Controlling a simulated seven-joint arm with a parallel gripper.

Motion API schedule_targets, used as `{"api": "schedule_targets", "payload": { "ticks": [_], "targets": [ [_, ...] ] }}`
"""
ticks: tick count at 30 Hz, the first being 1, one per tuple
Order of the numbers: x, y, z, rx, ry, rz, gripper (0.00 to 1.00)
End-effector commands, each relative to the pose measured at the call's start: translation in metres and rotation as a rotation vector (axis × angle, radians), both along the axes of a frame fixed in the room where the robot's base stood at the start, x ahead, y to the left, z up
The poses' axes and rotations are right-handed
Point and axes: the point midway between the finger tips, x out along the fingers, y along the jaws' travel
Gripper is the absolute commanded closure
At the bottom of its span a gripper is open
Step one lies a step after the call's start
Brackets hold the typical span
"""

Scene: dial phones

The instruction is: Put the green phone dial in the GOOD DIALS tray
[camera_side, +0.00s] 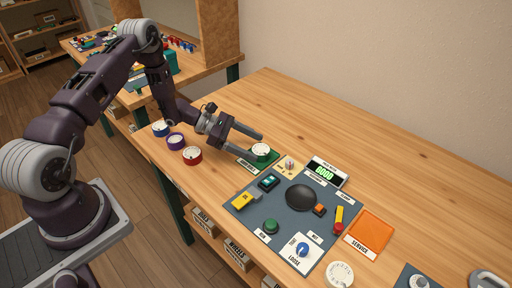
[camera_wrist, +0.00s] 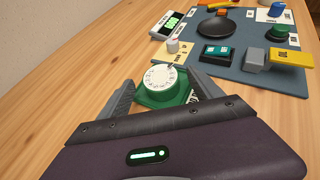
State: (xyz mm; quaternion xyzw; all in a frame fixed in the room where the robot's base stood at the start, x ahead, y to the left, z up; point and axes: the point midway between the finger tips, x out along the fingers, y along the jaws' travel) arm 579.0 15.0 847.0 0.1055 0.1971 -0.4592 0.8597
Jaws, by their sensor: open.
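The green phone dial (camera_side: 261,150), with a white numbered face and green rim, sits face up on a green tray (camera_side: 243,152) at the back left corner of the grey mat. I take this for the GOOD DIALS tray; its label is too small to read. In the wrist view the dial (camera_wrist: 160,78) is on the tray (camera_wrist: 147,99), between the finger tips. My gripper (camera_side: 259,146) is open around the dial, low over the tray. I cannot tell whether a finger touches the dial. My fingers hide part of the tray.
Blue (camera_side: 160,129), purple (camera_side: 175,141) and red (camera_side: 192,155) dials stand along the left table edge. The grey mat (camera_side: 262,208) holds a black round pad (camera_side: 301,197), knobs and a lit green display (camera_side: 325,171). An orange SERVICE tray (camera_side: 369,231) lies right.

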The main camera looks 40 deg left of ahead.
Motion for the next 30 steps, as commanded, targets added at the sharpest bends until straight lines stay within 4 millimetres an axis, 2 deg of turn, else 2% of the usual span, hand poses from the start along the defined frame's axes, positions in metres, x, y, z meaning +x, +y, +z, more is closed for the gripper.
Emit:
{"api": "schedule_targets", "payload": {
  "ticks": [3,9,13,18,20,23,24,26,27,29,30],
  "targets": [
    [-0.016,0.026,0.015,0.002,-0.003,0.004,0.25],
    [-0.041,0.063,0.036,0.001,-0.002,0.003,0.25],
    [-0.049,0.074,0.044,0.0,-0.001,0.002,0.25],
    [-0.052,0.076,0.048,0.004,-0.004,-0.007,0.25],
    [-0.051,0.069,0.061,0.027,-0.023,-0.049,0.25],
    [-0.055,0.037,0.112,0.136,-0.1,-0.231,0.25],
    [-0.062,0.018,0.139,0.201,-0.145,-0.338,0.25],
    [-0.081,-0.012,0.178,0.315,-0.217,-0.51,0.25],
    [-0.097,-0.03,0.202,0.396,-0.268,-0.624,0.25],
    [-0.127,-0.055,0.233,0.531,-0.347,-0.797,0.25],
    [-0.15,-0.068,0.25,0.629,-0.404,-0.912,0.25]
  ]
}}
